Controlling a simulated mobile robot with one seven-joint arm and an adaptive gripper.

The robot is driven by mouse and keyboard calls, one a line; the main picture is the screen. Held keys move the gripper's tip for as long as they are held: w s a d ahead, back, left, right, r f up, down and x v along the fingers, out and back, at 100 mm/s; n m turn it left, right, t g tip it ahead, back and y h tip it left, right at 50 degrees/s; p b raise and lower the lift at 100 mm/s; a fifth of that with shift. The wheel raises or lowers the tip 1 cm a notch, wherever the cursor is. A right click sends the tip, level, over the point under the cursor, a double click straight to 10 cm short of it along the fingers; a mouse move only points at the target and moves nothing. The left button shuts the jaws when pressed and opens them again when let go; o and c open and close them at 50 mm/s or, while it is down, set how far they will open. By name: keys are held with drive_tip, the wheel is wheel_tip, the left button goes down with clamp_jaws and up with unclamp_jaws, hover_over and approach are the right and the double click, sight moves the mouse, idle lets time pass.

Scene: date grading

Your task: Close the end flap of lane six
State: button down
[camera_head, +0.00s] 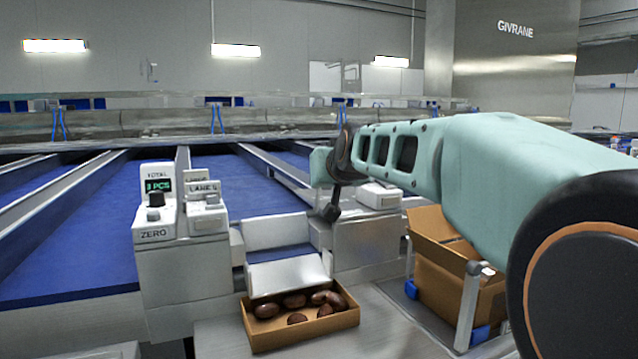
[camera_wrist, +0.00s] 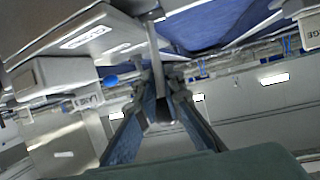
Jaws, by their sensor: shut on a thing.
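The lane sign (camera_head: 203,188) stands at the front end of a blue belt lane; its number is too small to read surely. A pale upright plate (camera_head: 277,232), which looks like the end flap, spans the lane end above a sloping white chute (camera_head: 288,274). My gripper (camera_head: 331,211) is at the right end of this plate, pointing down. In the wrist view, my gripper (camera_wrist: 162,108) has its fingers close together on a thin grey upright part (camera_wrist: 154,55). This looks like part of the flap, but its full shape is hidden.
An open carton (camera_head: 262,338) with several brown dates sits below the chute. A white counter box (camera_head: 158,203) stands left of the lane end. A taller cardboard box (camera_head: 436,277) stands at right, under my arm. Metal rails divide the blue belts.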

drive_tip(key=c, duration=2.1)
unclamp_jaws()
drive_tip(key=shift+s+d+r, duration=0.1)
drive_tip(key=shift+d+r, duration=0.4)
drive_tip(key=shift+d, duration=0.05)
drive_tip(key=o, duration=0.4)
drive_tip(key=shift+s+a, duration=0.1)
drive_tip(key=shift+a+f, duration=0.1)
drive_tip(key=shift+f, duration=0.05)
wheel_tip(320, 180, up, 10)
drive_tip(key=shift+c, duration=0.5)
